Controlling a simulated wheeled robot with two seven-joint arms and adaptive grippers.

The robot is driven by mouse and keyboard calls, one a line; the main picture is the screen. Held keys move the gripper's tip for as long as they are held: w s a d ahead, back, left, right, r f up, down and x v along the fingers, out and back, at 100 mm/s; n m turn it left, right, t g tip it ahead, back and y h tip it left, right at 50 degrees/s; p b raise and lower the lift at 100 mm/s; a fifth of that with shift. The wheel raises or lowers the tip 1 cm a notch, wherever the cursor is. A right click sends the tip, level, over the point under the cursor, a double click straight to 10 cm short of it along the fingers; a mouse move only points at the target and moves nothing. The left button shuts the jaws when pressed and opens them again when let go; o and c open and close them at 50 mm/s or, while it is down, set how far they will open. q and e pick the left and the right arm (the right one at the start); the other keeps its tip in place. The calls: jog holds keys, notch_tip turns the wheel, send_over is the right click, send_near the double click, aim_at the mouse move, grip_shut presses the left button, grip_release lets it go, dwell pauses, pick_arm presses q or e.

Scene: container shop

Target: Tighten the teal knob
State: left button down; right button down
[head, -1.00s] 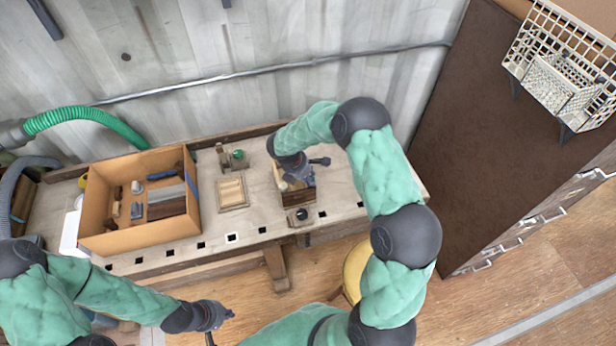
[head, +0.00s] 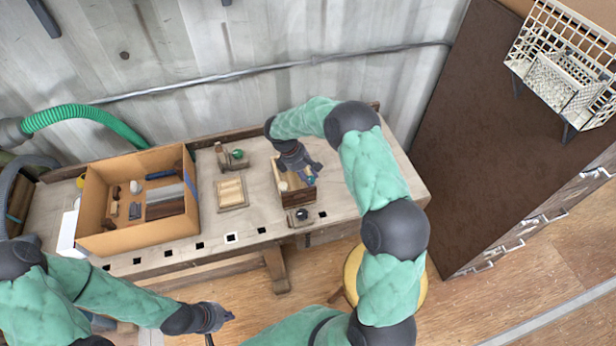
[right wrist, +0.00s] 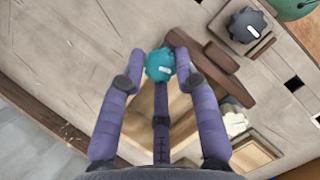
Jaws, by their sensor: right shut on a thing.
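The teal knob (right wrist: 158,65) shows in the right wrist view between my fingertips, with a white mark on its face. It sits above a light wooden box, whose side shows in the head view (head: 298,198). My right gripper (right wrist: 158,58) is shut on the knob, with fingers on both sides of it. In the head view my right gripper (head: 309,177) is over the box and hides most of the knob. My left gripper (head: 226,316) hangs in front of the bench, far from the knob; its fingers are too small to judge.
A black knob (right wrist: 248,25) and a pale knob (right wrist: 235,123) are near the box in the right wrist view. A green knob on a wooden stand (head: 238,154), a small wooden tray (head: 219,196) and a cardboard box (head: 125,240) stand to the left on the bench.

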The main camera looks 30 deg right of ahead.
jog(key=m+g+y, duration=0.1)
jog(key=m, duration=0.2)
jog(key=shift+w+d+m, duration=0.1)
jog(key=shift+m, duration=0.3)
jog(key=m, duration=0.2)
jog(key=m+y, duration=0.1)
jog(key=m, duration=0.1)
jog(key=shift+d+r+y, duration=0.1)
jog(key=shift+y, duration=0.2)
jog(key=shift+m+g, duration=0.3)
jog(key=c, duration=1)
grip_release()
jog(key=shift+o, duration=0.2)
jog(key=v, duration=1.2)
